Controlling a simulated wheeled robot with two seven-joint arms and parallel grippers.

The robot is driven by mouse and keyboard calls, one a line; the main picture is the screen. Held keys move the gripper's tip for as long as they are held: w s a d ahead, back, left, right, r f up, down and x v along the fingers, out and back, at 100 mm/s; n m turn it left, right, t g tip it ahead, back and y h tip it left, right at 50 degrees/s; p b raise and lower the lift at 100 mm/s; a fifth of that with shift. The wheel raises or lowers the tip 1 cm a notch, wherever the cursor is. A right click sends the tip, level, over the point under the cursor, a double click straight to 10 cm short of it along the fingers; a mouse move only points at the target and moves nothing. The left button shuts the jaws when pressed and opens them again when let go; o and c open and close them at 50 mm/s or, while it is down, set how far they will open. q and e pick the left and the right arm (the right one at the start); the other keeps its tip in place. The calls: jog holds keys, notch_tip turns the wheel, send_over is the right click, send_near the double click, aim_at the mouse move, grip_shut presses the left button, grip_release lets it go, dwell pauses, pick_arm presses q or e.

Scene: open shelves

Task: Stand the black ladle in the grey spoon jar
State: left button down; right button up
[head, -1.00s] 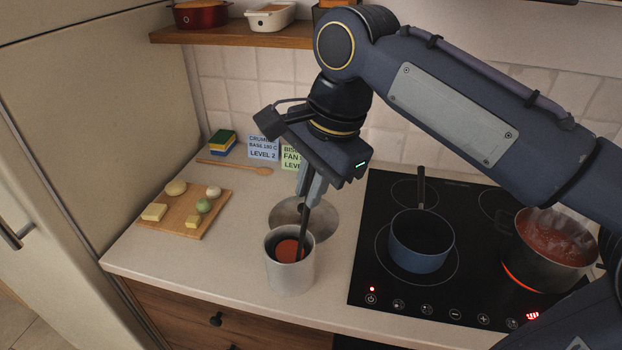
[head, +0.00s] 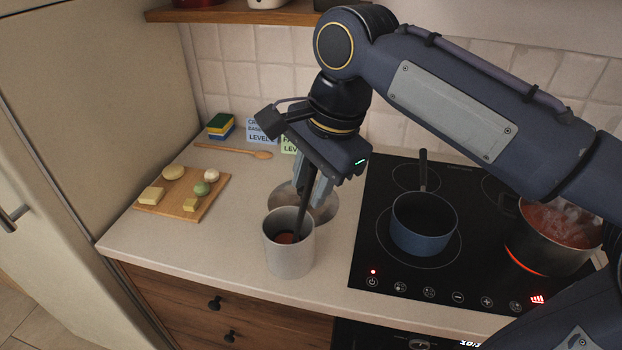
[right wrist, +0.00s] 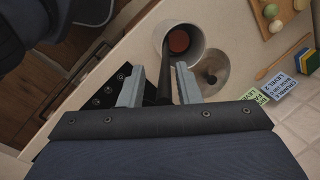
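The grey spoon jar (head: 290,256) stands upright on the counter near its front edge; it also shows in the right wrist view (right wrist: 205,32). The black ladle (head: 301,222) leans inside it, bowl end down, handle rising past the rim. A reddish round surface (right wrist: 179,40), seemingly the ladle's bowl, shows deep in the jar. My right gripper (head: 314,194) is above the jar. In the right wrist view its two fingers (right wrist: 160,84) stand apart on either side of the ladle handle (right wrist: 164,75), with gaps visible. My left gripper is out of view.
A round metal lid (head: 322,205) lies right behind the jar. The black hob (head: 380,265) at right holds a blue saucepan (head: 422,235) and a steaming pot of red sauce (head: 550,245). A cutting board (head: 215,200) and wooden spoon (head: 235,151) lie at left.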

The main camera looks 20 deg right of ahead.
jog(key=shift+o, duration=0.6)
jog(key=shift+r, duration=0.1)
jog(key=p+v, duration=0.1)
jog(key=v, duration=0.6)
jog(key=shift+r, duration=0.3)
